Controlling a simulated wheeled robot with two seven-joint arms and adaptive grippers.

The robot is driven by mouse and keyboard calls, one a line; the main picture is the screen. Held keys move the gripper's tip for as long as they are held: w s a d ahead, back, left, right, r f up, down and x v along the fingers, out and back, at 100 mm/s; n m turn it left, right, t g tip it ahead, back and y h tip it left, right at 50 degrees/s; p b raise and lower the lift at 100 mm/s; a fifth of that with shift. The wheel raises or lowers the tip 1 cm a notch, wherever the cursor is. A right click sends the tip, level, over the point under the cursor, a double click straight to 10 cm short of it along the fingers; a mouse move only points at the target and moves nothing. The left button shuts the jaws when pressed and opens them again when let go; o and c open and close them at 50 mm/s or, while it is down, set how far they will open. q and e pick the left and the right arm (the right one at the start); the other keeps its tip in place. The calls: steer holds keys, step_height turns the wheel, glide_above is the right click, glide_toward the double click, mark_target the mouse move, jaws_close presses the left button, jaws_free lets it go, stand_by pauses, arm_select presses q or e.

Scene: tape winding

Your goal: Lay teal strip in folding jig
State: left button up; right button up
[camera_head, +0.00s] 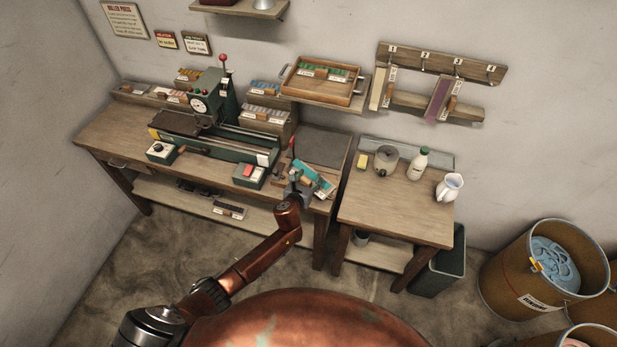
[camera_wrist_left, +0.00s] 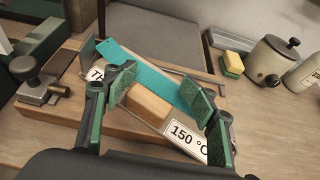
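The teal strip (camera_wrist_left: 150,70) lies slantwise over a wooden base at the right part of the bench; it also shows in the head view (camera_head: 312,175). A wooden block (camera_wrist_left: 148,104) sits against the strip, with a white "150 °C" tag (camera_wrist_left: 187,140) beside it. My left gripper (camera_wrist_left: 160,88) is open, its green-padded fingers on either side of the block and strip. Whether the pads touch them I cannot tell. In the head view the left gripper (camera_head: 299,188) is at the strip's left end. I cannot make out clearly which part is the folding jig. My right gripper is not in view.
A metal clamp (camera_wrist_left: 38,88) stands left of the strip. The green press (camera_head: 212,105) is farther left on the bench.

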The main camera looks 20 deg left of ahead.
arm_select(q)
steer(key=shift+o, duration=0.7)
steer(key=shift+a+f, duration=0.2)
steer(key=shift+a, duration=0.15)
steer(key=shift+s, duration=0.15)
steer(key=v, duration=1.2)
